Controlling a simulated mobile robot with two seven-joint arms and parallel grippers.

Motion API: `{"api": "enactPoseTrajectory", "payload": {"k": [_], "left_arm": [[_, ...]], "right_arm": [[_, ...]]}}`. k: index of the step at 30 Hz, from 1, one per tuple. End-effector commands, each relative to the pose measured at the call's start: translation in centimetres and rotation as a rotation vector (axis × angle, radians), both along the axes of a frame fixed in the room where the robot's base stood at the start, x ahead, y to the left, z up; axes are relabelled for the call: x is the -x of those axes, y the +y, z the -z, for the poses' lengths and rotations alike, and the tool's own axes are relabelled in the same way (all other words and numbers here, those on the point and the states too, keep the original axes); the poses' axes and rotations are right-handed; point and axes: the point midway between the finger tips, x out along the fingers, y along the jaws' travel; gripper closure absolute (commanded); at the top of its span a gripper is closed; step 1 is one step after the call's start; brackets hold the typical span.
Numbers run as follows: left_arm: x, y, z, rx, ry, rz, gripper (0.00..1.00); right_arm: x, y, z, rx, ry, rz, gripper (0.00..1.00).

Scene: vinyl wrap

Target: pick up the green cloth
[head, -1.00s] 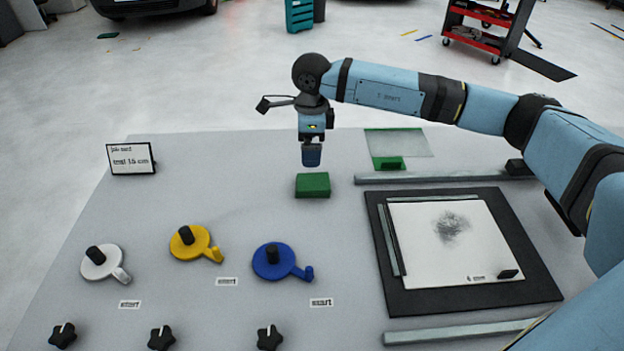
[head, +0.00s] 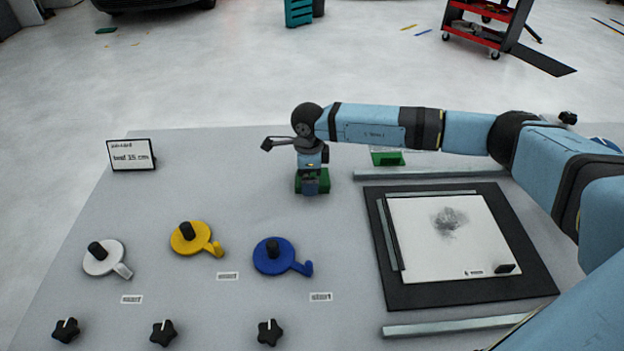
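The green cloth (head: 325,182) is a small folded green block lying on the grey table, toward its back middle. My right gripper (head: 310,188) comes in from the right and points straight down over the cloth. Its fingers overlap the cloth and hide the middle of it; green shows on both sides. I cannot tell whether the fingers touch or grip it. My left gripper is not in view.
A green-edged clear sheet (head: 387,158) lies partly behind my arm. White, yellow (head: 192,238) and blue (head: 274,256) dials stand in front, with black knobs nearer. A black-framed board (head: 375,240) lies right, between metal strips (head: 430,173). A sign (head: 132,155) stands left.

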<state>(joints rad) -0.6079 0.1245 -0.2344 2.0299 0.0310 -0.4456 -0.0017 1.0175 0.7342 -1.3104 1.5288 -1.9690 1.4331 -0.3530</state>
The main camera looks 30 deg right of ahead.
Motion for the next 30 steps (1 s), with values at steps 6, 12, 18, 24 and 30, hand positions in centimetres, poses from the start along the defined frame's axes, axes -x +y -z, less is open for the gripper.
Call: {"api": "enactPoseTrajectory", "payload": {"k": [6, 12, 18, 24, 30], "left_arm": [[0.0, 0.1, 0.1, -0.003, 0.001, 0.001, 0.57], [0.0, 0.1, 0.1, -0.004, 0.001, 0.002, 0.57], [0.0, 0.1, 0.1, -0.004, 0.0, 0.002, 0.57], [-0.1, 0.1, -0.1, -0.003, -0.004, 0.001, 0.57], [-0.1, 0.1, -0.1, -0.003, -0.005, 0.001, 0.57]], "right_arm": [[0.0, -0.1, 1.3, 0.001, -0.002, 0.001, 0.01], [0.0, -0.1, 1.3, 0.0, -0.001, 0.001, 0.24], [0.0, -0.1, 1.2, 0.0, -0.001, 0.001, 0.54], [0.0, -0.1, 1.2, 0.0, -0.001, 0.001, 0.54], [0.0, 0.0, 0.2, 0.0, -0.001, 0.0, 0.54]]}}
